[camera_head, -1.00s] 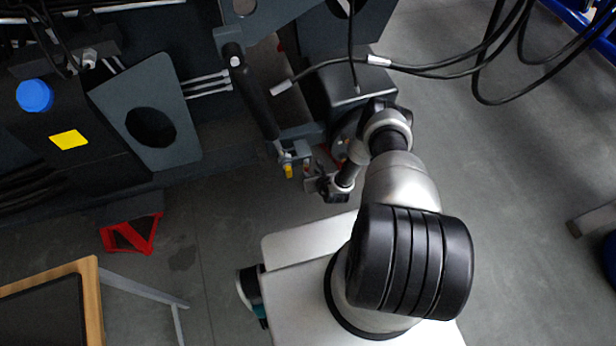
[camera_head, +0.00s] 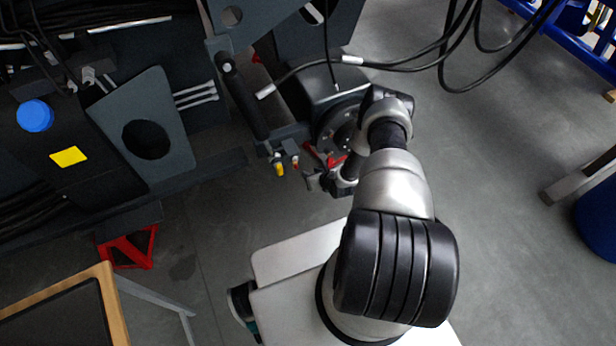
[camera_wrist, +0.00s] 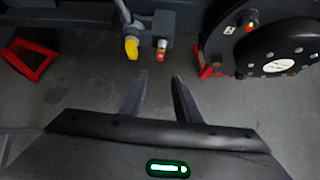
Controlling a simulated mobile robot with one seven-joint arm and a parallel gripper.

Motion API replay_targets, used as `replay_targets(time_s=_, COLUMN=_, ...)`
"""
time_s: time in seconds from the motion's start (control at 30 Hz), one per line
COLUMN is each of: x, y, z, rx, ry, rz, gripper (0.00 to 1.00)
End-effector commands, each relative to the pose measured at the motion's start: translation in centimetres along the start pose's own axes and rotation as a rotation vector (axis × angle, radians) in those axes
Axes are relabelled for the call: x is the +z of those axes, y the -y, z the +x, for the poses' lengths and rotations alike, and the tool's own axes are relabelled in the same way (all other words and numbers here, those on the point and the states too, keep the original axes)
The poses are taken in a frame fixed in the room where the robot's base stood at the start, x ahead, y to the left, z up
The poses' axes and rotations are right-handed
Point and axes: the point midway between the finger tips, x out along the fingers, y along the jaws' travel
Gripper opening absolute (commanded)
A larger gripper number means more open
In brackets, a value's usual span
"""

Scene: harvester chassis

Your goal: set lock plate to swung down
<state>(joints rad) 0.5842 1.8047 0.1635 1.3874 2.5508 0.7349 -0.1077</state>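A small yellow piece (camera_head: 279,168) hangs at the lower end of a bracket under the chassis. It also shows in the wrist view (camera_wrist: 131,47), pointing down. Beside it is a short grey fitting with a red tip (camera_wrist: 161,52), also seen in the head view (camera_head: 295,162). I cannot tell for certain which of these is the lock plate. My gripper (camera_wrist: 159,84) is open with nothing between its fingers. It stands apart from both pieces, below them in the wrist view. In the head view my gripper (camera_head: 309,181) is small, to the right of the yellow piece.
A dark round hub (camera_wrist: 275,48) with bolts is at the right, close to my arm. Red stands (camera_wrist: 30,58) (camera_wrist: 205,60) are on the floor. A black cylinder (camera_head: 242,95) and loose cables (camera_head: 400,65) are above. Floor between the stands is clear.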

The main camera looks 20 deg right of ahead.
Motion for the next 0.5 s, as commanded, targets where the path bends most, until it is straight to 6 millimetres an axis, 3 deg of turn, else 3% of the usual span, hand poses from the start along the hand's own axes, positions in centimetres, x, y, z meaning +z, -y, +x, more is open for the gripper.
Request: replay_targets(time_s=0.5, x=0.66, y=0.63, z=-0.69, rx=0.003, ry=-0.001, rz=-0.002, gripper=0.30)
